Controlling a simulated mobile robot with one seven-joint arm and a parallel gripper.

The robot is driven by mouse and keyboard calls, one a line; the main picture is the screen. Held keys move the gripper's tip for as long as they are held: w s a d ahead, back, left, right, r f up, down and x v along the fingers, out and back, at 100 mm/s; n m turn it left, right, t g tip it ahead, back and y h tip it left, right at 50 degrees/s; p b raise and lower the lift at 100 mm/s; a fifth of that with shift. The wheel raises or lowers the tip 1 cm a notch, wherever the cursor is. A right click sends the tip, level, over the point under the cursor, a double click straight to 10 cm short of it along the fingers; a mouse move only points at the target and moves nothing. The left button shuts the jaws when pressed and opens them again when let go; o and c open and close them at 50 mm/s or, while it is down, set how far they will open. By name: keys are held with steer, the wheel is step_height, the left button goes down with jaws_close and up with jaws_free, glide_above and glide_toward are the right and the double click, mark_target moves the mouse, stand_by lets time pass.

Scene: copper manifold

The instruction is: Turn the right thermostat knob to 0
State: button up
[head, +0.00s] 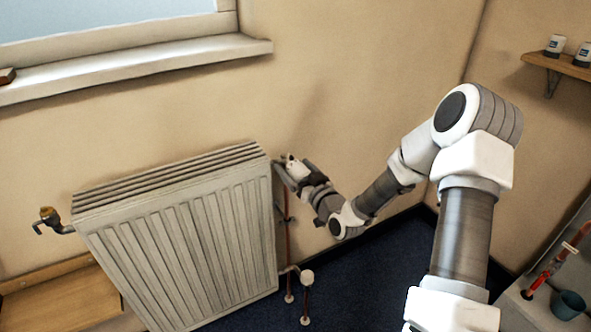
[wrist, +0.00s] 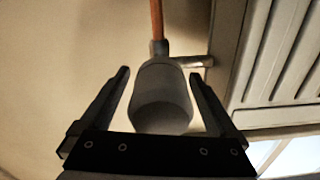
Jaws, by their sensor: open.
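A grey-white thermostat knob (wrist: 161,98) shows in the wrist view, on a valve body at the end of a copper pipe, beside the radiator (wrist: 285,60). My gripper (wrist: 161,82) is open, with one finger on each side of the knob and a visible gap at both sides. No number or mark on the knob can be made out. In the head view my gripper (head: 283,164) is at the upper right corner of the radiator (head: 180,240), and it largely hides the knob there.
A copper pipe (head: 287,235) runs down the radiator's right side. A white round cap (head: 307,277) sits on the low pipework. A brass valve (head: 48,215) is at the radiator's left. A window sill (head: 140,67) is above, and a wall shelf (head: 565,66) is at right.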

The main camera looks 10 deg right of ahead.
steer(key=c, duration=1.4)
steer(key=m, duration=0.4)
steer(key=shift+m+p, duration=0.35)
steer(key=shift+m, duration=0.05)
steer(key=m+p, duration=0.1)
steer(key=m, duration=0.3)
steer(key=shift+d+m, duration=0.1)
steer(key=shift+m, duration=0.2)
steer(key=m+p, duration=0.1)
steer(key=m, duration=0.3)
steer(key=shift+f, duration=0.1)
steer(key=shift+f+m+p, duration=0.15)
steer(key=shift+m+p, duration=0.25)
steer(key=shift+m, duration=1.9)
